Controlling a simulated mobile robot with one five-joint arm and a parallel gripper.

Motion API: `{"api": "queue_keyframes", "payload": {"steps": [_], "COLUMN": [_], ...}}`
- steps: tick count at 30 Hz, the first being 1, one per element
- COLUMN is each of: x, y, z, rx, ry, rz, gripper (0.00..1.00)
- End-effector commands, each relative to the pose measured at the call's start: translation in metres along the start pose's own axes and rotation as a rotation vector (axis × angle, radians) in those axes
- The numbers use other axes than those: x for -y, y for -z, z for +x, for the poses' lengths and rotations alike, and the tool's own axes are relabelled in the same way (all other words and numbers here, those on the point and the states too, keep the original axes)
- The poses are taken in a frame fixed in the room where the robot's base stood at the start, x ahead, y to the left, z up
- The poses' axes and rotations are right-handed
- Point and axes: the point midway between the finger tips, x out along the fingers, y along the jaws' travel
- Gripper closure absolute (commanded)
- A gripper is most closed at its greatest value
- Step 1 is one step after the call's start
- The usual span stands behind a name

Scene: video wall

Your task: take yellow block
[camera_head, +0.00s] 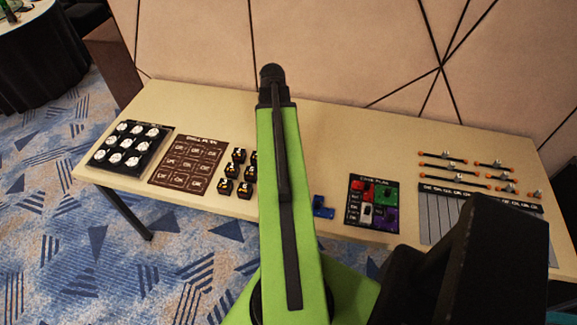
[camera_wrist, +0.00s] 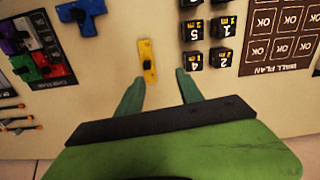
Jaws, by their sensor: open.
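The yellow block (camera_wrist: 149,64) is a small upright strip with a dark knob or spot near its lower end, lying on the beige table in the wrist view. My gripper (camera_wrist: 161,76) shows its two green fingers apart with nothing between them. The block sits just beyond the fingertips, close to the left finger's tip and left of the middle of the gap. Whether the finger touches it cannot be told. In the head view the yellow block is not seen; my green arm covers that part of the table.
Several black numbered cubes (camera_wrist: 193,30) stand near the right finger, with the brown wall plan board (camera_wrist: 275,38) beyond. A blue piece (camera_wrist: 82,14) lies to the upper left, near the board of coloured parts (camera_head: 371,203). Grey strips and rods (camera_head: 455,172) lie at the right.

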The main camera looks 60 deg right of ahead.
Motion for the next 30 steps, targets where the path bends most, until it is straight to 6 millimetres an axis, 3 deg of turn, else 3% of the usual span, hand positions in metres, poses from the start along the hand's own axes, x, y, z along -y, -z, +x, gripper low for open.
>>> {"api": "queue_keyframes", "payload": {"steps": [1, 4, 11, 27, 30], "x": [-0.02, -0.04, -0.043, -0.043, -0.043], "y": [0.007, 0.012, 0.013, 0.013, 0.013], "z": [-0.003, -0.003, 0.005, 0.114, 0.123], "rx": [0.0, 0.0, 0.0, 0.0, 0.0], "ry": [0.001, 0.001, 0.0, 0.0, 0.0], "rz": [0.043, 0.087, 0.095, 0.093, 0.094], "gripper": [0.56, 0.56, 0.56, 0.56, 0.56]}}
